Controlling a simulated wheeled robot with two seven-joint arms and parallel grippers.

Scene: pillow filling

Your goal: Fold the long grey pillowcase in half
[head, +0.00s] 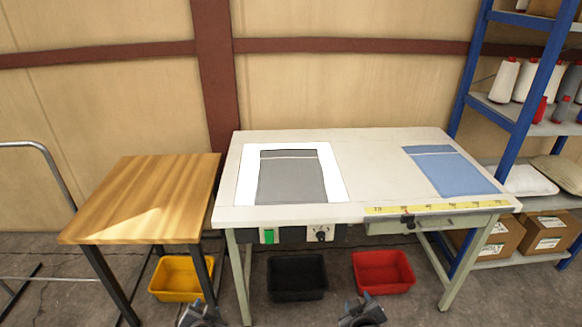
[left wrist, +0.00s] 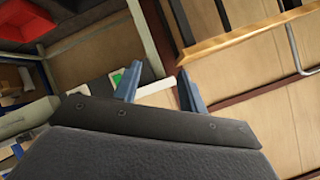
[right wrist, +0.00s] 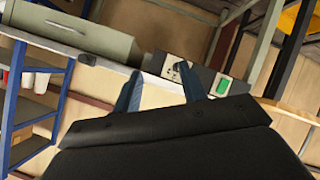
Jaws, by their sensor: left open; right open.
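The long grey pillowcase (head: 292,178) lies flat on a white sheet (head: 330,160) on the left half of the white table (head: 385,143). A pale stripe runs across it near its far edge. My left gripper (head: 200,312) is low at the bottom edge of the head view, in front of the table. Its two fingers are apart and empty in the left wrist view (left wrist: 155,85). My right gripper (head: 362,308) is also low in front of the table. Its fingers are apart and empty in the right wrist view (right wrist: 160,85).
A blue pillowcase (head: 450,172) lies at the table's right. A yellow measuring strip (head: 435,208) runs along the front edge. A wooden side table (head: 145,195) stands left. Yellow (head: 181,278), black (head: 297,278) and red (head: 383,272) bins sit below. A blue shelf (head: 505,115) stands right.

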